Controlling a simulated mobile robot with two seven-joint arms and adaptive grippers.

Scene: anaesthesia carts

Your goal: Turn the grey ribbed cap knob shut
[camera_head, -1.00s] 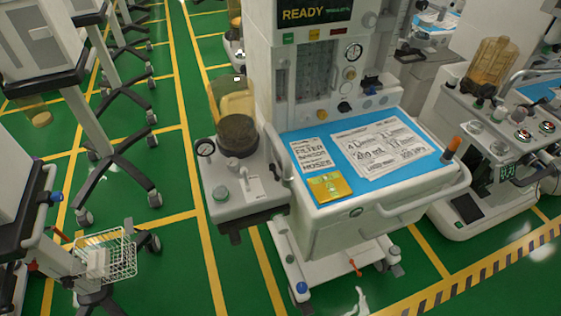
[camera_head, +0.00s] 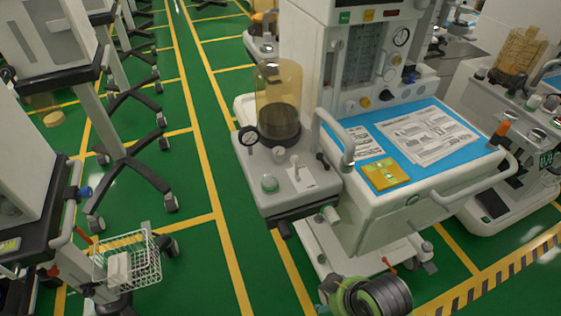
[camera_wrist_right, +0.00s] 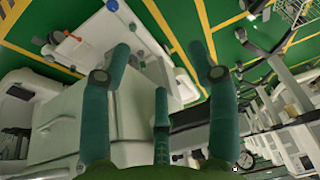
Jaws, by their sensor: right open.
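A small grey-green round cap knob (camera_head: 270,184) stands on the side shelf of the anaesthesia machine, left of a small pale lever (camera_head: 297,171). It looks like the grey cap, but its ribs are too small to make out. A pale stubby fitting (camera_head: 330,214) sticks out at the shelf's lower right corner. My right gripper (camera_wrist_right: 160,48) is open and empty in the right wrist view, its green fingers spread before the machine's white body. In the head view part of my right arm shows low in the middle, below the shelf and apart from the cap. My left gripper is out of view.
An amber canister (camera_head: 278,100) stands behind the cap on the shelf. A curved white handle (camera_head: 336,135) rises to its right, beside the blue worktop (camera_head: 455,160) with papers. A cart with a wire basket (camera_head: 127,262) stands left. Green floor is free between them.

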